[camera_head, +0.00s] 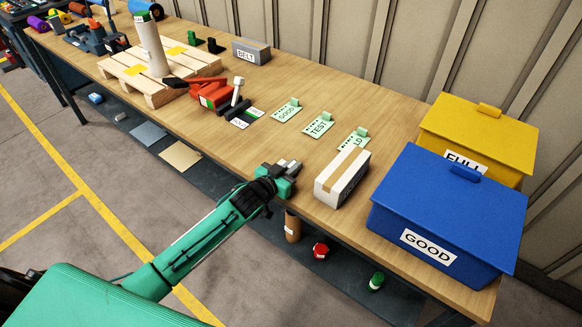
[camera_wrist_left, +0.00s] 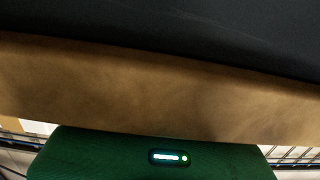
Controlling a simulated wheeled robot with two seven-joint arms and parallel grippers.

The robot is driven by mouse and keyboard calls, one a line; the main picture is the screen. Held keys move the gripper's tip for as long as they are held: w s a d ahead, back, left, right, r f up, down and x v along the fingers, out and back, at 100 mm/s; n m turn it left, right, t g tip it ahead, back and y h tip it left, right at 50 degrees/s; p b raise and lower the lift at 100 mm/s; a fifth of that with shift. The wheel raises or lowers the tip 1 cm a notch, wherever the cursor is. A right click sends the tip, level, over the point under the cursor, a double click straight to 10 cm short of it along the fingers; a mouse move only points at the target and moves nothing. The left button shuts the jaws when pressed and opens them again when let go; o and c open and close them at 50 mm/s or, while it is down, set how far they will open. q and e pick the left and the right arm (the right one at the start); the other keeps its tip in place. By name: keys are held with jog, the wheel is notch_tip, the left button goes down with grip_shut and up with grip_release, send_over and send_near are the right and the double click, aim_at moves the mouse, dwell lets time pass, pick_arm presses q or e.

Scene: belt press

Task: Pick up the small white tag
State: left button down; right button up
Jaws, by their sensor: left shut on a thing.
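My left gripper (camera_head: 291,168) is low over the front part of the wooden table, left of the white carton. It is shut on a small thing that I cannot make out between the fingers. No loose small white tag shows clearly in either view. White labels (camera_head: 239,123) lie on dark pieces beside the red tool (camera_head: 212,94). My right gripper is not in view.
A white carton with a tan strip (camera_head: 326,195) stands right of my left gripper. A blue GOOD box (camera_head: 440,215) and a yellow FULL box (camera_head: 480,130) fill the right end. A pallet (camera_head: 150,88) and a grey BELT box (camera_head: 251,52) stand farther back.

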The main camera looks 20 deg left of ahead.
aim_at(292, 164)
pick_arm(q)
notch_tip(292, 164, up, 20)
jog(key=b, duration=0.1)
jog(key=shift+f, duration=0.1)
dwell(0.4)
